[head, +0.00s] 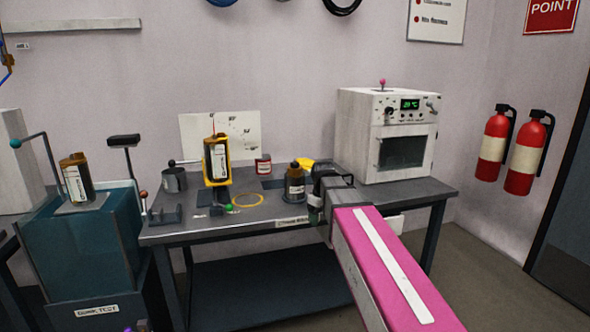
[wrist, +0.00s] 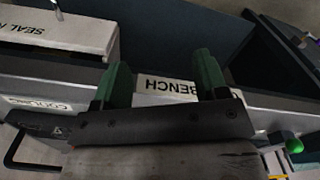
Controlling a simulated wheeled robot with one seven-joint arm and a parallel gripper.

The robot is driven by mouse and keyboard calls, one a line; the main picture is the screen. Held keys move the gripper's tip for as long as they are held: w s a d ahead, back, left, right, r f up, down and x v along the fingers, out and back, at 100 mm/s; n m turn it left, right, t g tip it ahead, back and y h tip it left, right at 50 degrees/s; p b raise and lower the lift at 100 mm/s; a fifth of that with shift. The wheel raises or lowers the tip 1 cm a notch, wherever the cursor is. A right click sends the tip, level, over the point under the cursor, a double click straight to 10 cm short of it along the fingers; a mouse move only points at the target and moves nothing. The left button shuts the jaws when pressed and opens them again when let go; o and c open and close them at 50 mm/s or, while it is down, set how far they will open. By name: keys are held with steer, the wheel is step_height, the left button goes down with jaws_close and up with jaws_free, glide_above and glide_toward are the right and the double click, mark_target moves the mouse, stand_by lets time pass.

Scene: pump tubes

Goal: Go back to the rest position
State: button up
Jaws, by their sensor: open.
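My gripper (head: 316,208) is at the front edge of the grey workbench (head: 265,218), at the end of my pink arm. In the wrist view my gripper (wrist: 163,78) shows two green fingers spread apart with nothing between them. Beyond the fingers is a white label reading "BENCH" (wrist: 168,86) on the bench front. A dark brown bottle (head: 295,186) stands on the bench just left of the gripper, apart from it. A dark tube with a white label (head: 218,162) stands upright in a yellow holder. Another labelled tube (head: 77,184) sits on top of a teal tank.
A white oven (head: 355,140) stands at the bench's right end. The teal tank (head: 80,245) is left of the bench. A yellow ring (head: 247,206), a metal cup (head: 174,181) and a red tin (head: 263,165) are on the bench. Fire extinguishers (head: 524,160) hang at the right.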

steer(key=s+d+f+m, duration=0.4)
steer(key=s+f, duration=0.3)
steer(key=f, duration=0.3)
steer(key=s+d+f+m, duration=0.4)
steer(key=s+f, duration=0.3)
steer(key=f, duration=0.4)
steer(key=shift+s+d, duration=0.4)
steer(key=shift+d, duration=0.35)
